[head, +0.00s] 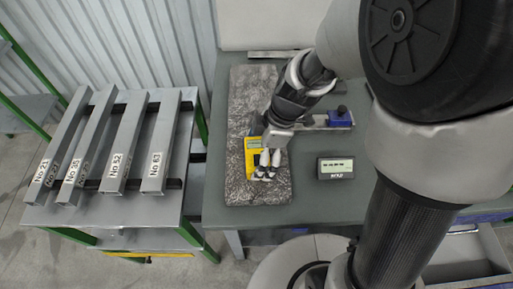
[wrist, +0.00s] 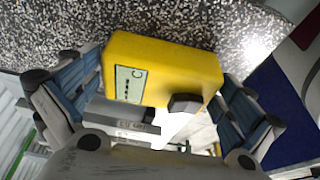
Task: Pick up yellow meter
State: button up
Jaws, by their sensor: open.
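The yellow meter (head: 252,146) sits on the speckled grey stone slab (head: 247,92), partly hidden behind my gripper in the head view. In the wrist view the yellow meter (wrist: 165,72) fills the middle, with a pale display and a dark knob on its face. My gripper (head: 264,173) is over the meter in the head view. In the wrist view its two fingers stand open, one on each side of the meter. I cannot tell whether either finger touches it.
A dark box with a small display (head: 336,168) stands right of the slab on the green-grey table (head: 310,208). A blue item (head: 338,114) lies on a metal plate behind it. At left, several numbered grey bars (head: 115,140) rest on a rack.

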jog(key=c, duration=0.9)
jog(key=shift+r, duration=0.1)
jog(key=shift+c, duration=0.2)
